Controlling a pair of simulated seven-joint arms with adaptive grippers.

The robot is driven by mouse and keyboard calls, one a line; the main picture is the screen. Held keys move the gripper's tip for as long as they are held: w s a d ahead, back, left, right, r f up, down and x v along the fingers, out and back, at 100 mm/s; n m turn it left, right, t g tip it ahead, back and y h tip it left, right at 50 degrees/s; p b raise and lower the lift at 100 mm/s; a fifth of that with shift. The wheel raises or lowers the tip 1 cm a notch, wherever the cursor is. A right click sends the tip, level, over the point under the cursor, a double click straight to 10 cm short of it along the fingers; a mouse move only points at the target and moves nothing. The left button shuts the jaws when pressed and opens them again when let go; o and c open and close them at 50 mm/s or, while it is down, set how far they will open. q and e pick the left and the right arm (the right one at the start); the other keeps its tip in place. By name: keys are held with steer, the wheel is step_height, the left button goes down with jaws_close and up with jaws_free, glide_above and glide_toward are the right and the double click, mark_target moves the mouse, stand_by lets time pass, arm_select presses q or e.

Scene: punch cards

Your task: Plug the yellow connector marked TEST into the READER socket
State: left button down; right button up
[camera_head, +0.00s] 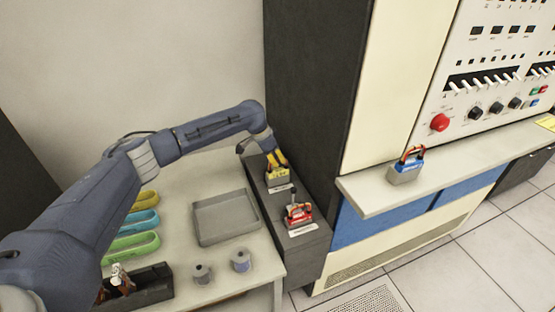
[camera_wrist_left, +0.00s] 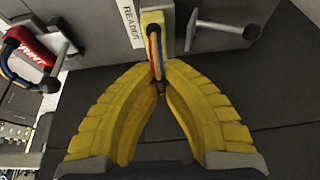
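The yellow connector (camera_head: 278,176) is at the far end of the low dark grey socket box, upright, with a loop of coloured wires on top. In the left wrist view the connector (camera_wrist_left: 153,18) is beside the white READER label (camera_wrist_left: 130,24). My left gripper (camera_head: 277,158) is above it, and its yellow fingers (camera_wrist_left: 161,84) close around the wire loop. The READER socket is hidden under the connector, so I cannot tell how deep it sits. The TEST marking is not readable. My right gripper is not in view.
A red connector (camera_head: 298,214) stands on the near part of the socket box (camera_head: 312,245); it also shows in the wrist view (camera_wrist_left: 30,48). A blue connector (camera_head: 405,171) sits on the console ledge. A grey tray (camera_head: 224,238) and spools (camera_head: 241,261) are on the table.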

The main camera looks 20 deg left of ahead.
mark_target(277, 170)
arm_select(q)
steer(key=shift+w+f, duration=0.1)
steer(key=shift+f, duration=1.3)
stand_by(1.8)
steer(key=c, duration=1.5)
jaws_free()
